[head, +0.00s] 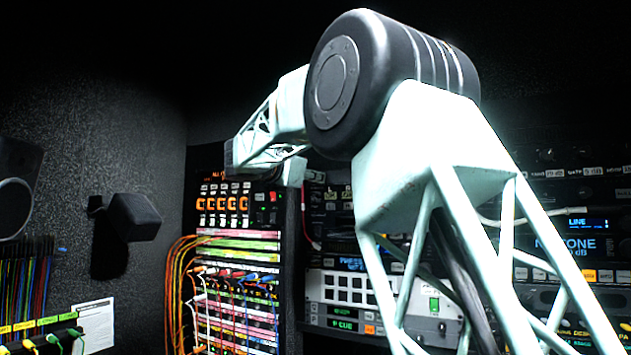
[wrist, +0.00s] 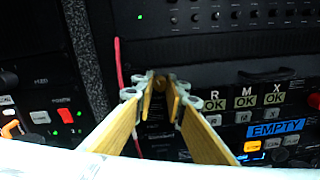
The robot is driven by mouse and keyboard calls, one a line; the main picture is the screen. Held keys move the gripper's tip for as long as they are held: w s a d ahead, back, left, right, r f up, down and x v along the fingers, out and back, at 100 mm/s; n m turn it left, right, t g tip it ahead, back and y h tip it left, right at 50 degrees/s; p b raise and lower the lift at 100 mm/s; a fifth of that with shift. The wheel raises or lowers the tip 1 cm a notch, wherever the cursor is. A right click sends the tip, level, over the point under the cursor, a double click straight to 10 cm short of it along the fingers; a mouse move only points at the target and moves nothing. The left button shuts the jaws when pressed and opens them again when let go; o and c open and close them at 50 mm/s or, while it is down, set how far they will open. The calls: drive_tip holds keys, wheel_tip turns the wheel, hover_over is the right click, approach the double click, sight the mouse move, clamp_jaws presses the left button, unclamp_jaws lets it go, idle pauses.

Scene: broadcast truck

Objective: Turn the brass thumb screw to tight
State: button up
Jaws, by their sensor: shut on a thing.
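In the wrist view my gripper (wrist: 160,88) reaches forward with its two long tan fingers closing toward each other at the tips. The fingertips are shut on a small, dark brass-coloured piece, the brass thumb screw (wrist: 160,83), at the front of a dark rack panel. The fingertips cover most of the screw, and its turn angle cannot be made out. In the head view my arm reaches to the rack, and neither the fingertips nor the screw can be made out there.
A red cable (wrist: 118,65) hangs just left of the fingertips. Right of them are OK buttons (wrist: 244,103) and a blue EMPTY label (wrist: 276,129). A panel with a red switch (wrist: 65,115) is at left. Orange patch cables (head: 176,262) hang below in the head view.

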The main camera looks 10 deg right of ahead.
drive_tip(key=n+b, duration=1.1)
drive_tip(key=n, duration=0.5)
drive_tip(key=n+b, duration=1.2)
drive_tip(key=n, duration=0.4)
drive_tip(key=shift+f+n+b, duration=0.2)
drive_tip(key=shift+n+b, duration=0.1)
idle(0.4)
idle(0.5)
drive_tip(key=o, duration=0.9)
drive_tip(key=shift+r, duration=0.1)
